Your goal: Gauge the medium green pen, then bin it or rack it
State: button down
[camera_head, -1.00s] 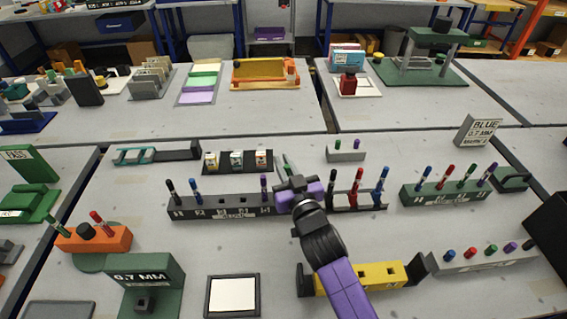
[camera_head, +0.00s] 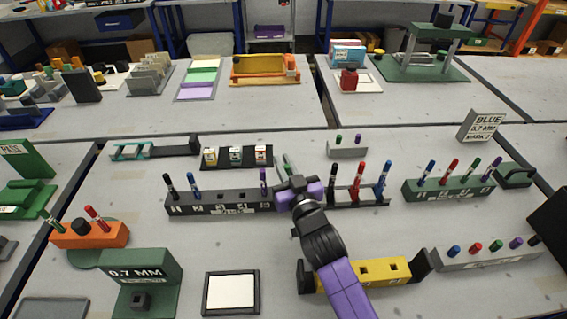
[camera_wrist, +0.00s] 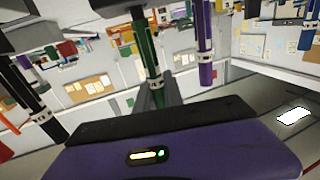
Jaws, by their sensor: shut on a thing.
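My gripper (camera_head: 291,180) is over the dark rack in the middle of the table. It is shut on a green pen (camera_head: 287,164), whose upper end rises behind the fingers in the head view. In the wrist view, the green pen (camera_wrist: 147,50) stands between the fingers (camera_wrist: 155,98). My gripper hides the pen's lower part in the head view, so I cannot tell whether it is in a rack slot. The dark rack (camera_head: 225,205) holds black, blue and purple pens left of my gripper. Black, red and blue pens stand to its right.
A green 0.7 MM block (camera_head: 155,265) and an orange block with pens (camera_head: 90,238) are front left. A yellow block with holes (camera_head: 370,272) lies in front. A green rack with several pens (camera_head: 450,190) is right. A sign reads BLUE 0.7 MM (camera_head: 483,126).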

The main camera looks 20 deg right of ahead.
jog(key=shift+f+b, duration=0.35)
jog(key=shift+f, duration=0.1)
jog(key=c, duration=1.4)
grip_release()
jog(key=shift+o, duration=0.2)
notch_tip(320, 180, up, 20)
jog(key=p, duration=0.2)
